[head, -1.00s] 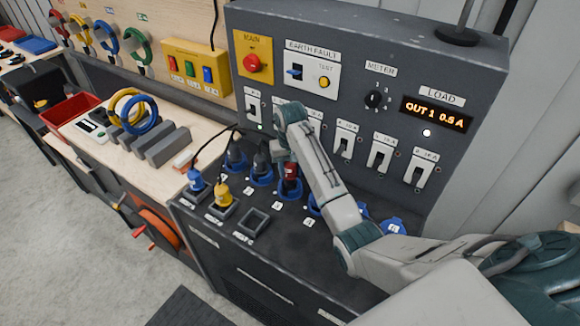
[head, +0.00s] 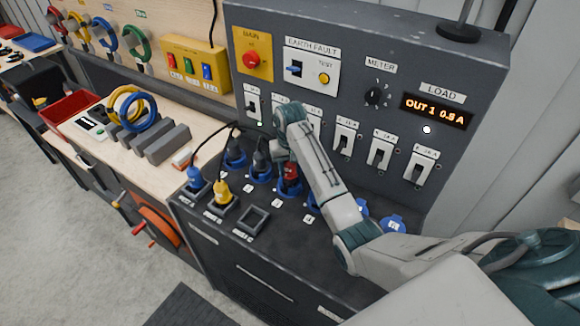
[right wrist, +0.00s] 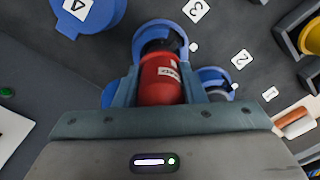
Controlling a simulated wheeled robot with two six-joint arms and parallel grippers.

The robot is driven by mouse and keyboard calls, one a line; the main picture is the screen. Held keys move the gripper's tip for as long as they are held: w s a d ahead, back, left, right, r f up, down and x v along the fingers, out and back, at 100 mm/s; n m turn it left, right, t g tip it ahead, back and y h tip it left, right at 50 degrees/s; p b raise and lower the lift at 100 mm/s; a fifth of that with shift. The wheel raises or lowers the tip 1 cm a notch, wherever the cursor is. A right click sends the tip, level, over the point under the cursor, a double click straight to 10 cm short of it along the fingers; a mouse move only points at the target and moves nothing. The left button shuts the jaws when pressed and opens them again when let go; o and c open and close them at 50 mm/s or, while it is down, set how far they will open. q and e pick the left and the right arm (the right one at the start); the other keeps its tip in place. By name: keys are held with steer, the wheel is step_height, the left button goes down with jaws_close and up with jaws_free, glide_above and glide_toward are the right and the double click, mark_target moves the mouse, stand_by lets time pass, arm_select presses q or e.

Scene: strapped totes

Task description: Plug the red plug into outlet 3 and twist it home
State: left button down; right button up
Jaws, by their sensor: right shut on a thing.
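The red plug (head: 291,172) stands at outlet 3 (head: 288,191), a blue-ringed socket on the dark sloping panel. In the right wrist view the red plug (right wrist: 160,79) is between the two fingers of my right gripper (right wrist: 158,92), which is shut on it. The plug's dark front end lies inside the blue ring of outlet 3 (right wrist: 148,34), beside the white label 3 (right wrist: 196,10). How deep it sits and its exact twist cannot be told. In the head view the arm partly covers the gripper. My left gripper is not in view.
Dark plugs with cords stand in outlets 1 (head: 235,153) and 2 (head: 261,166), close left. A blue plug (head: 194,179) and a yellow plug (head: 222,192) sit in front holders beside an empty holder (head: 253,219). Breaker switches (head: 379,153) rise behind; the load display (head: 437,111) reads OUT 1 0.5 A.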

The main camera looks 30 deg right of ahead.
steer(key=shift+f+b, duration=0.3)
steer(key=shift+f, duration=1.2)
stand_by(0.5)
steer(key=shift+m+p, duration=0.45)
steer(key=shift+m, duration=0.05)
steer(key=shift+a+m, duration=0.1)
steer(key=shift+m, duration=0.9)
steer(key=shift+r+m, duration=0.1)
steer(key=shift+m, duration=1.3)
jaws_close()
